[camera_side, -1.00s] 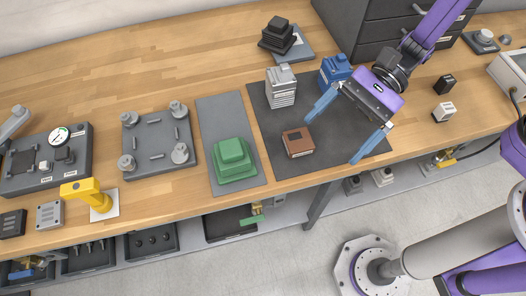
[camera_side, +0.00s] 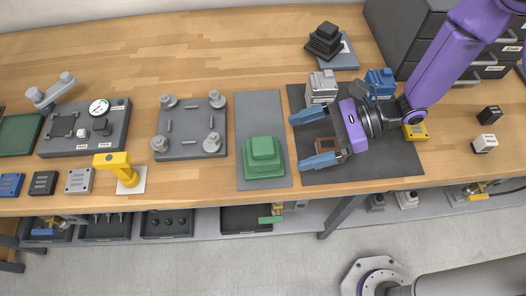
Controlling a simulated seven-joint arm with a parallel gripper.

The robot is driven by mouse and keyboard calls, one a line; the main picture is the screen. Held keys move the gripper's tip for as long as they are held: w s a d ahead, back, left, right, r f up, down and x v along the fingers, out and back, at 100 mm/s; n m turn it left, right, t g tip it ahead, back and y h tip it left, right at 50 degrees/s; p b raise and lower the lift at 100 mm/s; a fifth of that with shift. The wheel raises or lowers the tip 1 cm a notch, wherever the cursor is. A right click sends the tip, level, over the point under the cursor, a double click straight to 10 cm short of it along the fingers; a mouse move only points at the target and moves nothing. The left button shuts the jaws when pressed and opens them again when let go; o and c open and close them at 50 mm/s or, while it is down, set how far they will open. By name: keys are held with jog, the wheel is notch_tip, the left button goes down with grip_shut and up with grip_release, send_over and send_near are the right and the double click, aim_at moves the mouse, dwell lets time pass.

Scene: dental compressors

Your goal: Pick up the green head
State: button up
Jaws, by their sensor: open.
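The green head (camera_side: 263,156) is a stepped block, wide at the base and narrower on top. It sits upright on the lower part of a narrow grey mat (camera_side: 258,108). My gripper (camera_side: 309,139) is to the right of the green head, with its two blue fingers spread wide and pointing left. The fingers are apart from the green head, and nothing is held between the fingertips. A brown block (camera_side: 326,145) lies under or near the gripper, partly hidden by it.
A dark mat (camera_side: 395,160) holds a silver head (camera_side: 322,86), a blue head (camera_side: 380,82) and a yellow block (camera_side: 415,132). A grey fixture plate (camera_side: 190,128) with posts and a yellow press (camera_side: 116,162) stand left. A black head (camera_side: 325,40) is at the back.

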aim_at(263, 151)
jog(key=shift+x, duration=4.75)
jog(key=shift+w, duration=0.1)
jog(key=c, duration=1.5)
jog(key=shift+r, duration=0.1)
